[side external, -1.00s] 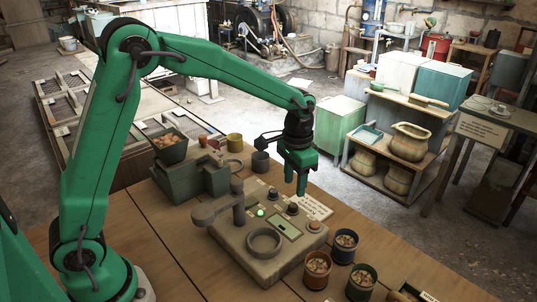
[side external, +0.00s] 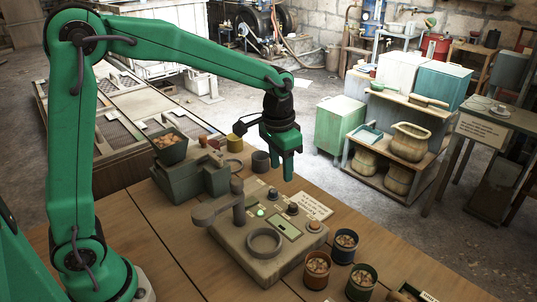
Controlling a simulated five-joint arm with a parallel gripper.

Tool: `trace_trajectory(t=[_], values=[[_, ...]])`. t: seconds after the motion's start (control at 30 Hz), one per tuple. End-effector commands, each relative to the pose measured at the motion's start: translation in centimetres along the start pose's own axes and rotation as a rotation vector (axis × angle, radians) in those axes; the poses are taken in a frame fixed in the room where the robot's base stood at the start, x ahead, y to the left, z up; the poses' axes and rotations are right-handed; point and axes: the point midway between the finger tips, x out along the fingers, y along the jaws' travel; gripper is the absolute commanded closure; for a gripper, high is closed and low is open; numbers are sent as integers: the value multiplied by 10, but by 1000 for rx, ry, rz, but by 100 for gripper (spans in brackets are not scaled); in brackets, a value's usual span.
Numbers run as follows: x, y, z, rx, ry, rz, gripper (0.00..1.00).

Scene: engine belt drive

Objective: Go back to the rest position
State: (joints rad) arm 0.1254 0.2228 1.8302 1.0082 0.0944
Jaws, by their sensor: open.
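My gripper (side external: 282,172) is green and points down above the back edge of the grey control box (side external: 232,243). It looks empty, with a gap between its two fingers. The control box sits on the wooden table and has a lit green button, several knobs, a round ring and an upright post with a side arm. The gripper appears apart from the box.
A grey machine with a hopper (side external: 171,150) of brown pieces stands behind the box. Several filled cups (side external: 317,268) stand front right. The table's left part (side external: 140,225) is clear.

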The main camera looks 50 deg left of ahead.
Motion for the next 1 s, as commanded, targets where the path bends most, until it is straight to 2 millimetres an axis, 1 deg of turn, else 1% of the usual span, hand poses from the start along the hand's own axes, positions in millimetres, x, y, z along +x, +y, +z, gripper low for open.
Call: trace_trajectory(t=[0.03, 0.2, 0.5, 0.73, 1.0], values=[[-10, -2, 8, -10, 20, -2, 57], [-35, -6, 34, -39, 73, -9, 57], [-68, -10, 83, -90, 168, -21, 57], [-82, -11, 122, -127, 241, -31, 57], [-89, -11, 167, -171, 325, -43, 57]])
